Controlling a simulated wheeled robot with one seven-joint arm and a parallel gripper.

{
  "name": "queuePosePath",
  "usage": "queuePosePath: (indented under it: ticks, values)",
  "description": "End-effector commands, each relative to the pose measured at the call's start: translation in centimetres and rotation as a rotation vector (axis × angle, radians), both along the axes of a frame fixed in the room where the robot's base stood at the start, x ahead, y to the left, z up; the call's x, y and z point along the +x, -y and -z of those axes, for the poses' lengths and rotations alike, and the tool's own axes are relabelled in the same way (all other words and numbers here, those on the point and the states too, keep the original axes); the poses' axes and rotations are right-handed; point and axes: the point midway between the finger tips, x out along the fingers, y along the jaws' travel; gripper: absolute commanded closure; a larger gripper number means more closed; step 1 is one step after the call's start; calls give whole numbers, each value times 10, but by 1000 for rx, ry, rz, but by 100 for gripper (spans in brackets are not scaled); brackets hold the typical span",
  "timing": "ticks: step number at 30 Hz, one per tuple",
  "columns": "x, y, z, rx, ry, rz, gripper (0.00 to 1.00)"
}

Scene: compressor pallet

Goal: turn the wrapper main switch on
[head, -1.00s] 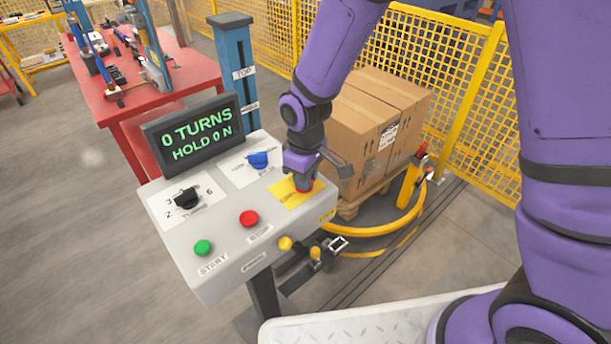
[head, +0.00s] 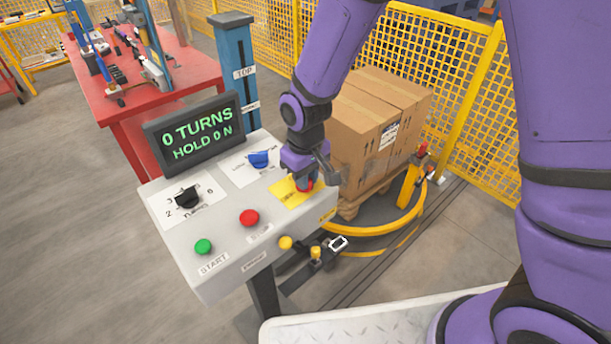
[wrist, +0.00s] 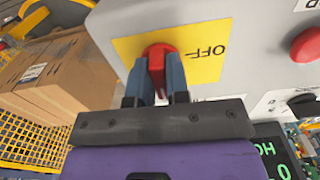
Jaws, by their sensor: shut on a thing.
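The main switch is a red knob (wrist: 158,58) on a yellow plate (wrist: 125,48) at the right end of the grey control panel (head: 225,222). In the wrist view the word OFF reads upside down on the plate, beside the knob. My gripper (wrist: 156,78) is shut on the red knob, with one blue-grey finger on each side. In the head view my gripper (head: 304,184) comes down onto the yellow plate and covers most of the knob. The panel display (head: 194,132) is lit and reads 0 TURNS, HOLD 0 N.
Cartons (head: 365,140) stand on a pallet behind the panel, with yellow mesh fencing (head: 475,90) beyond.

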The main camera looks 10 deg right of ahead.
Motion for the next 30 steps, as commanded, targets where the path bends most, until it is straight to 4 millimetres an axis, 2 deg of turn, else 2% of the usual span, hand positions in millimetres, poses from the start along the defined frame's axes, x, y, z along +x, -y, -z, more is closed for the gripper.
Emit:
queuePosePath:
  ticks: [3,4,7,15,19,23,30]
  values:
    - [1,-1,-1,2,3,3,100]
    - [1,-1,-1,2,3,2,82]
    - [1,0,-1,2,3,2,59]
    - [1,0,-1,1,2,1,58]
    - [1,0,-7,2,3,0,58]
    - [1,0,-24,3,4,0,58]
    - [2,0,-70,4,6,2,58]
